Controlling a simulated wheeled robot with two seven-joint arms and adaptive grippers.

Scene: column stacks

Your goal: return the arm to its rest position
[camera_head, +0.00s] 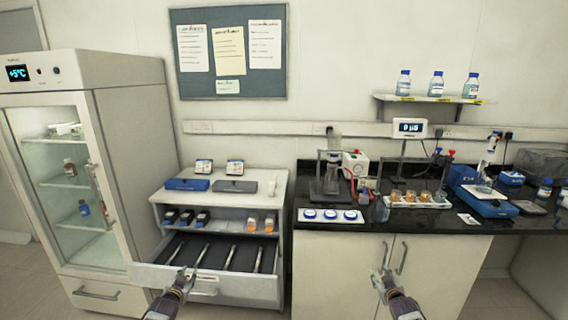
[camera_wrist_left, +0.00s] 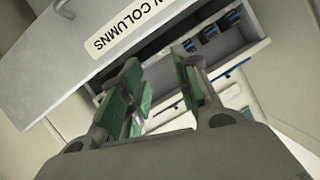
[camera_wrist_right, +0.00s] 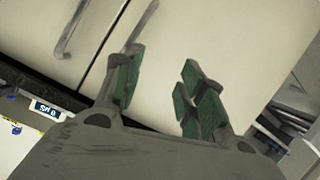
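My left gripper (camera_head: 183,276) is in front of the pulled-out drawer of the column cabinet. In the left wrist view my left gripper (camera_wrist_left: 160,85) has its green-padded fingers apart with nothing between them. The drawer front (camera_wrist_left: 90,40) with a label ending in "COLUMNS" is just beyond it. My right gripper (camera_head: 382,275) is in front of the bench cupboard doors. In the right wrist view my right gripper (camera_wrist_right: 160,85) has its fingers apart and empty, facing the cupboard doors (camera_wrist_right: 215,40). I cannot tell whether either gripper touches anything.
The open drawer (camera_head: 140,275) holds several slim columns and juts out near my left gripper. The fridge (camera_head: 125,150) stands at the left. The black worktop (camera_head: 440,225) carries several instruments. Cupboard handles (camera_head: 402,258) stick out near my right gripper.

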